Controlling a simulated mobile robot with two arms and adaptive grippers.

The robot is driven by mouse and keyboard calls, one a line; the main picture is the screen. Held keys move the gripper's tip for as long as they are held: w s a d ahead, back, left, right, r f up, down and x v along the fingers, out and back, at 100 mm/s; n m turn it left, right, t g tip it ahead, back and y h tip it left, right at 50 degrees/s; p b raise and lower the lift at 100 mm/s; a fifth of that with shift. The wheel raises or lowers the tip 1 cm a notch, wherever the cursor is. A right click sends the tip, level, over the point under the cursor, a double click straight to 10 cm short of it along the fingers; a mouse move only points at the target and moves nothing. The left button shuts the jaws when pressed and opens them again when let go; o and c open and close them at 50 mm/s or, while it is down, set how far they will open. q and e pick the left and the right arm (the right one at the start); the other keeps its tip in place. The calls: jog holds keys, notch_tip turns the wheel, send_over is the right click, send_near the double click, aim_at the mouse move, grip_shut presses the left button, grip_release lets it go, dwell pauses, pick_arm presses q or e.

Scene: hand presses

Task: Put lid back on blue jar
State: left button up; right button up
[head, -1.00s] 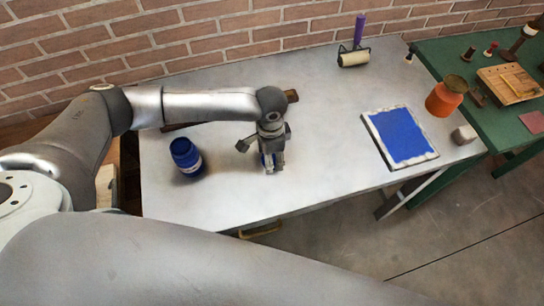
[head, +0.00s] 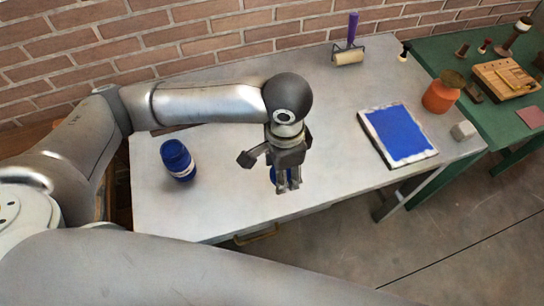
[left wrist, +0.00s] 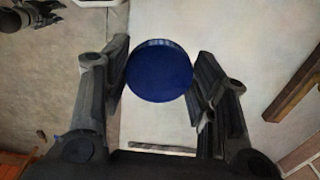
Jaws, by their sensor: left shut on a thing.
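The blue jar (head: 178,161) with a pale label stands upright on the left part of the grey metal table (head: 225,205). My left gripper (head: 288,188) is to the right of the jar, apart from it and above the table, fingers pointing down. It is shut on the round blue lid (left wrist: 158,72), which shows between the two fingers in the left wrist view. In the head view the fingers mostly hide the lid. A dark jointed part at the top left of the left wrist view looks like my right gripper (left wrist: 32,12); its fingers are unclear.
A blue framed panel (head: 400,135) lies on the right of the table, beside a grey block (head: 463,131). A roller with a purple handle (head: 352,35) is at the back. The table between jar and gripper is clear.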

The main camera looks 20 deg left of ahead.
pick_arm(q)
jog(key=s+d, duration=0.1)
jog(key=s+d+r, duration=0.1)
jog(key=shift+s+r, duration=0.3)
jog(key=shift+s, duration=0.05)
